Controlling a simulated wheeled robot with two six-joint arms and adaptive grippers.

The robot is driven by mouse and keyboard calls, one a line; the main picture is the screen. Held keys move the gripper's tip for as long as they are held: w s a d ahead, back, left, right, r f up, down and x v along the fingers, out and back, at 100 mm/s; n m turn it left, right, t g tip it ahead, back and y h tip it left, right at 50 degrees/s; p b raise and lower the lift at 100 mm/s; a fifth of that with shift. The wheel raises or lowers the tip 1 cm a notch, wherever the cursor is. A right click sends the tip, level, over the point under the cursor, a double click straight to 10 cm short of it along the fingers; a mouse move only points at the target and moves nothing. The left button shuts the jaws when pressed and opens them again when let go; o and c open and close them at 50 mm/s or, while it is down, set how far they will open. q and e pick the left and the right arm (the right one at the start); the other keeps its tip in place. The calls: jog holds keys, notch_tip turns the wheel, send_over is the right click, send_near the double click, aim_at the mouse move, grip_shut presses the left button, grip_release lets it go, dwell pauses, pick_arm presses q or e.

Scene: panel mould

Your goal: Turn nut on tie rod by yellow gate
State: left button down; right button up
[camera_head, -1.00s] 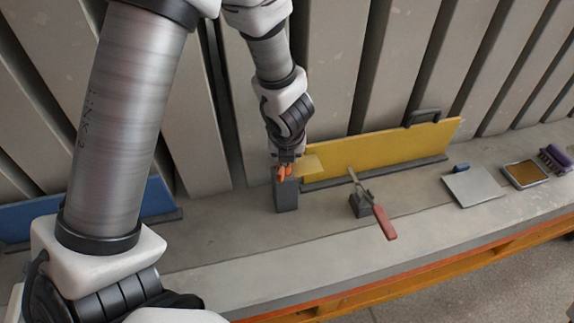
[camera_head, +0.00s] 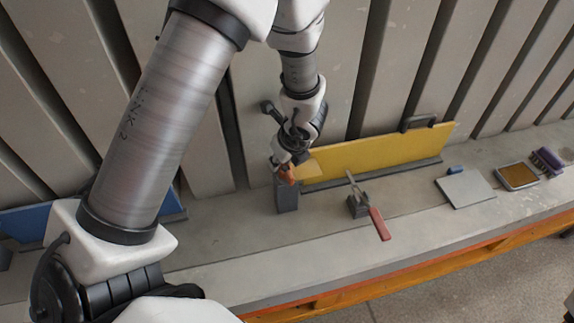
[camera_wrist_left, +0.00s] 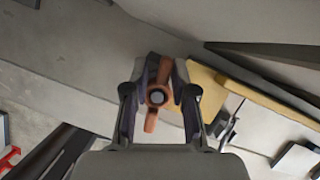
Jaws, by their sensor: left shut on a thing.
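The orange wing nut (camera_head: 286,174) sits at the top of a dark grey upright block (camera_head: 288,197), beside the near-left end of the yellow gate (camera_head: 375,156). In the left wrist view the nut (camera_wrist_left: 152,116) surrounds a round grey rod end (camera_wrist_left: 157,97). My left gripper (camera_head: 291,164) is at the nut, its two fingers on opposite sides of it and shut on it. The gripper (camera_wrist_left: 159,97) hides part of the nut in the head view. My right gripper is not in view.
A red-handled clamp (camera_head: 378,222) stands in front of the gate. A grey plate (camera_head: 466,191), a tray (camera_head: 516,177) and a purple brush (camera_head: 547,161) lie at the right. A blue panel (camera_head: 30,222) is at the left. The bench between is mostly clear.

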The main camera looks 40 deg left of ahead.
pick_arm(q)
jog(key=shift+w, duration=0.1)
jog(key=shift+s+a+r+n+g+p, duration=0.1)
jog(key=shift+s+r+n+g+p, duration=0.1)
jog(key=shift+n+p, duration=0.35)
jog(key=shift+s+a+r+n+g+p, duration=0.1)
jog(key=shift+r+n+p, duration=0.05)
jog(key=shift+n+p, duration=0.4)
jog(key=shift+f+n, duration=0.1)
jog(key=shift+n, duration=0.4)
jog(key=shift+f+g, duration=0.2)
jog(key=shift+g, duration=0.1)
jog(key=c, duration=0.9)
grip_release()
jog(key=shift+w+a+f, duration=0.1)
jog(key=shift+a+f, duration=0.05)
jog(key=shift+f, duration=0.05)
jog(key=v, duration=1.2)
